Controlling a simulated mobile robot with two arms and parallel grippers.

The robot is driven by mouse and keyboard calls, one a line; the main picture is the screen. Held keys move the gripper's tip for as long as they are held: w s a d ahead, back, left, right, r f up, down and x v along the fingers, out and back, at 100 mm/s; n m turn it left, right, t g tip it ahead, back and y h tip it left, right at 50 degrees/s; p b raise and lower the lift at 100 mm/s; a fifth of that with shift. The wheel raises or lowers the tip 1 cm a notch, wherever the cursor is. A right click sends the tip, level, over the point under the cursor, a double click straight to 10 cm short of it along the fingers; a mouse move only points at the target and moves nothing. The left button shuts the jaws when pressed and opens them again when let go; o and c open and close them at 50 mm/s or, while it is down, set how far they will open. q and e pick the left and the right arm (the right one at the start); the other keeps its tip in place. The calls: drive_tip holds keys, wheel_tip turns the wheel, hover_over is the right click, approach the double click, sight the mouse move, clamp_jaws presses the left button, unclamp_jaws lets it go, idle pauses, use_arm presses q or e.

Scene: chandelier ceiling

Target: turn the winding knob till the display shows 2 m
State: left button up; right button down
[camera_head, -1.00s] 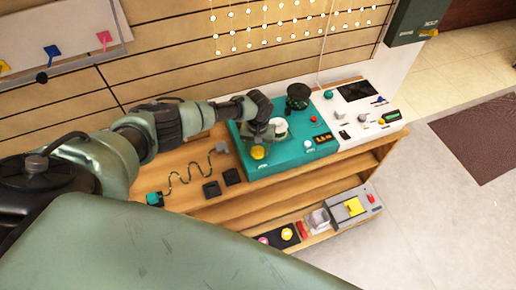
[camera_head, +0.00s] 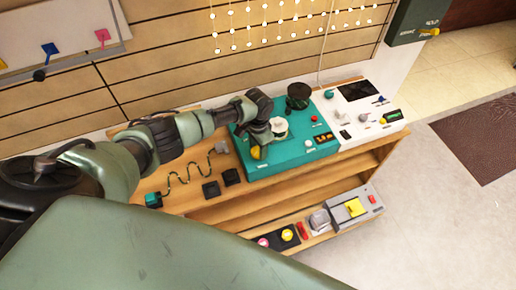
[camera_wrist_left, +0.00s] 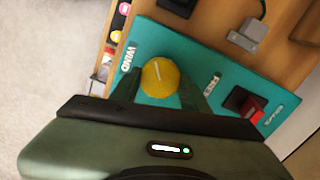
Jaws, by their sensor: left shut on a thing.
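The winding knob (camera_wrist_left: 160,77) is round and yellow with a white line. In the left wrist view it sits on the teal panel (camera_wrist_left: 230,75) near the label WIND (camera_wrist_left: 130,56). My left gripper (camera_wrist_left: 160,88) is shut on it, one finger on either side. In the head view my left gripper (camera_head: 258,142) is over the left part of the teal panel (camera_head: 285,160). A yellow part (camera_head: 255,153) shows below it; I cannot tell whether it is the knob. A display (camera_head: 323,138) has orange digits too small to read surely. My right gripper is not in view.
A white spool-like part (camera_head: 279,125) stands close beside my gripper, with a dark round part (camera_head: 299,95) behind. A white panel (camera_head: 360,125) adjoins at right. Two black blocks (camera_head: 211,189) lie to the left.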

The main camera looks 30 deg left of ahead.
sight(258, 151)
use_arm(q)
drive_tip(key=shift+m, duration=0.6)
drive_tip(key=o, duration=1.4)
drive_tip(key=shift+c, duration=0.2)
wheel_tip(258, 151, up, 8)
drive_tip(key=shift+f, duration=0.1)
